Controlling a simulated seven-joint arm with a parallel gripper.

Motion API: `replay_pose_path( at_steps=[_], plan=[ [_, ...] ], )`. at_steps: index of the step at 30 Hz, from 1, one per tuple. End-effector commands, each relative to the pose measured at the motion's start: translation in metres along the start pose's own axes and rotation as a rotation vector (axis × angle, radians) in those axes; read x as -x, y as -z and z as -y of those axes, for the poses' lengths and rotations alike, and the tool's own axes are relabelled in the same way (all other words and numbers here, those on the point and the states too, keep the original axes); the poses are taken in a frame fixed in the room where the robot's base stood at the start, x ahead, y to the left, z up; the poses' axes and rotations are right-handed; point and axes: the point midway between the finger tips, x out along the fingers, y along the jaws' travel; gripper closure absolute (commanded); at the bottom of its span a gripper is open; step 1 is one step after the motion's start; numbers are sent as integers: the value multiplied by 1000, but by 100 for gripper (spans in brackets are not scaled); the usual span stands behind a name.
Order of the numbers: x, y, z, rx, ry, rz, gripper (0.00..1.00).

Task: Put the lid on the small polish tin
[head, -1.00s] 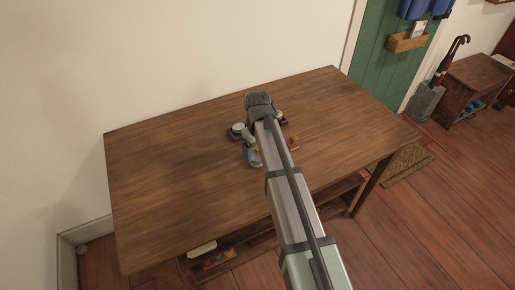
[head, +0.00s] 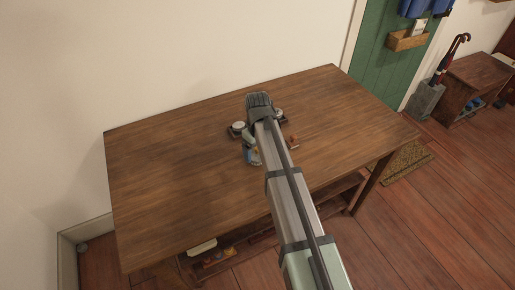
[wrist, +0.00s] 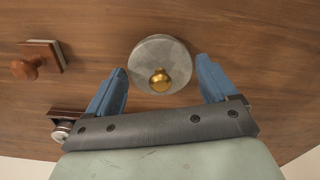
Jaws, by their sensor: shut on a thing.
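My gripper (wrist: 163,66) shows its two blue fingers in the wrist view, one on each side of a round grey lid (wrist: 148,53) with a brass knob. It is shut on this lid near the fingertips. In the head view my gripper (head: 252,160) hangs over the middle of the table, partly behind my arm. I cannot make out the small polish tin beneath the lid, and cannot tell whether the lid touches anything below.
The wooden table (head: 180,180) has wide free room at left and right. A brown wooden knob on a block (wrist: 29,67) stands nearby, also in the head view (head: 293,142). Small dark-based items with pale round tops stand at left (head: 238,128) and right (head: 278,113) of my wrist.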

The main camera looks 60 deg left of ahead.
Motion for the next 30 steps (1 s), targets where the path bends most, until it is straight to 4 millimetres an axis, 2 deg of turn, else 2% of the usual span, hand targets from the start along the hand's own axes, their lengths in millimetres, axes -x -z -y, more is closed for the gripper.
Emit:
replay_pose_path(
  at_steps=[6,7,11,22,26,30],
  plan=[
    [0,0,0,0,0,0,44],
    [0,0,0,0,0,0,13],
    [0,0,0,0,0,0,1],
    [6,0,0,0,-1,-1,0],
    [22,1,0,0,-1,-2,0],
    [48,1,-1,0,-2,-3,0]
  ],
)
